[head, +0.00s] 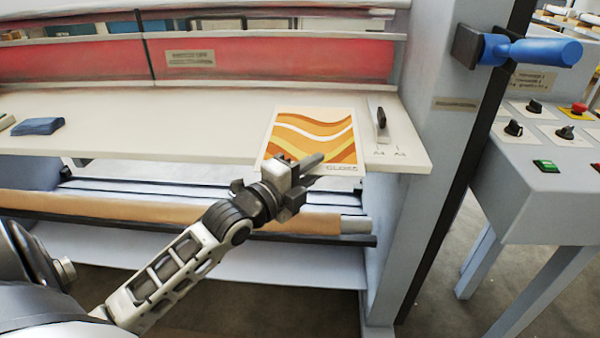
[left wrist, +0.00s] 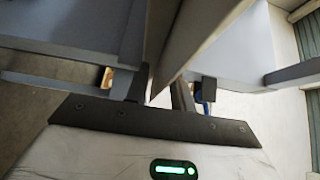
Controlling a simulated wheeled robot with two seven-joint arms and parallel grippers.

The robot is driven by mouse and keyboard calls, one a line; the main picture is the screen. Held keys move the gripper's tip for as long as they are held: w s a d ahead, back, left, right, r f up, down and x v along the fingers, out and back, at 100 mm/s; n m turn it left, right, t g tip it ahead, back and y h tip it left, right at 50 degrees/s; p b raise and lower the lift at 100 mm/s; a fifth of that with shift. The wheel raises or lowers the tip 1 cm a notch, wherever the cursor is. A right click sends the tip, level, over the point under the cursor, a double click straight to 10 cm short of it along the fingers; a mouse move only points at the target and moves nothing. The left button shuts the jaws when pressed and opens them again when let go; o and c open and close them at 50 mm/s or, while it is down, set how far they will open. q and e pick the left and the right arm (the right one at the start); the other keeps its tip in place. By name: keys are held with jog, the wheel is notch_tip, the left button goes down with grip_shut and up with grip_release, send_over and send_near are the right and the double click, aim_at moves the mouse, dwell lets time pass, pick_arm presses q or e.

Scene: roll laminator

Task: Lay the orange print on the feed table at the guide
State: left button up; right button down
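The orange print (head: 316,132), with white, yellow and brown waves, lies face up on the cream feed table (head: 180,122) in the head view. Its right edge is close beside the guide (head: 382,125), with a small strip of table between; contact is unclear. My right gripper is out of view.
Red rollers (head: 270,60) run behind the table. A blue block (head: 38,126) lies at the table's left. A grey side post with a blue handle (head: 540,52) and a control panel (head: 550,125) stand to the right. A brown roll (head: 180,208) is below the table. The table's middle is clear.

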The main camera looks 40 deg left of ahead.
pick_arm(q)
jog(key=s+a+b, duration=0.1)
jog(key=s+b, duration=0.1)
jog(key=s, duration=0.9)
jog(key=s+d+f+n+g, duration=0.3)
jog(key=d+f+n, duration=0.5)
jog(key=f, duration=0.4)
jog(key=s+d+f+n+g, duration=0.4)
jog(key=d+f+n, duration=0.4)
jog(key=f, duration=0.5)
jog(key=shift+s+f+n+g, duration=0.2)
jog(key=shift+s+n+g, duration=0.1)
jog(key=shift+n, duration=0.2)
